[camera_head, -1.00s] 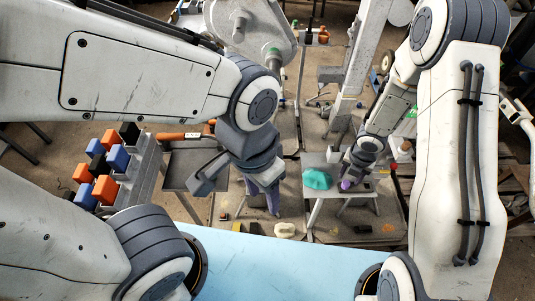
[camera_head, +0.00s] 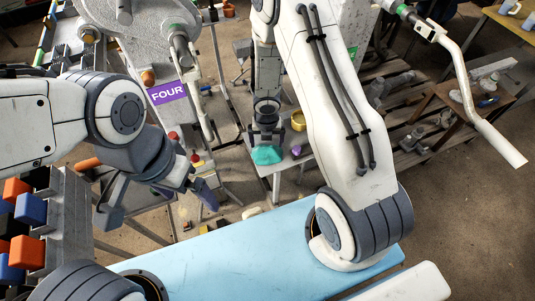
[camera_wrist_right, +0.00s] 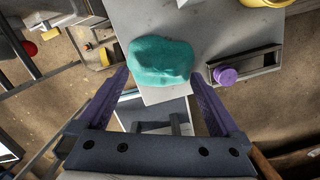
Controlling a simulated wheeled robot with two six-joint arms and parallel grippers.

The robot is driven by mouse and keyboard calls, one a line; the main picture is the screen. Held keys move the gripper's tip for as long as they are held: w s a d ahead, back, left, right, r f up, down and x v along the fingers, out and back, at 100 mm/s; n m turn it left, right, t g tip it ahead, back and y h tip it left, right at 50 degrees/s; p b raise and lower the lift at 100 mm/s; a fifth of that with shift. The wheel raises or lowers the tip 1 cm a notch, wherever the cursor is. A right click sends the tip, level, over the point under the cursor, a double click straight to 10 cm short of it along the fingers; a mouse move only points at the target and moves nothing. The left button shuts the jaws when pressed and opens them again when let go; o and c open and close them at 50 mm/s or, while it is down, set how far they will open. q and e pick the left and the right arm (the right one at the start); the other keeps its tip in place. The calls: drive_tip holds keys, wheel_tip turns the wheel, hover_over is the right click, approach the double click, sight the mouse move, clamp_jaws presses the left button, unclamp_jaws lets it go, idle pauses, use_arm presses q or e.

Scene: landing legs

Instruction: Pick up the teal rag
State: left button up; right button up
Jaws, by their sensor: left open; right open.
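The teal rag (camera_head: 266,155) lies crumpled near the edge of a small grey table (camera_head: 291,162). In the right wrist view the rag (camera_wrist_right: 160,60) sits just beyond and between the tips of my right gripper (camera_wrist_right: 163,78), on the table's near corner. My right gripper's purple fingers are spread wide with nothing between them. In the head view the right gripper is largely hidden behind its own wrist, above the rag. My left gripper (camera_head: 202,190) hangs empty over the floor at the left, away from the rag, with its fingers open.
A purple round knob (camera_wrist_right: 226,75) on a grey holder stands right of the rag. A yellow bowl (camera_head: 298,120) is behind it. A rack of orange, blue and black blocks (camera_head: 30,209) is at far left. Wooden pallets (camera_head: 400,125) lie at the right.

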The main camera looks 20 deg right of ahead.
sight(267, 147)
drive_tip(key=f+b, duration=0.1)
drive_tip(key=f, duration=0.1)
drive_tip(key=f+b, duration=0.1)
drive_tip(key=f, duration=0.1)
drive_tip(key=shift+w+d, duration=0.1)
drive_tip(key=shift+w, duration=0.1)
drive_tip(key=c, duration=1.3)
drive_tip(key=shift+s, duration=0.1)
drive_tip(key=shift+r, duration=0.1)
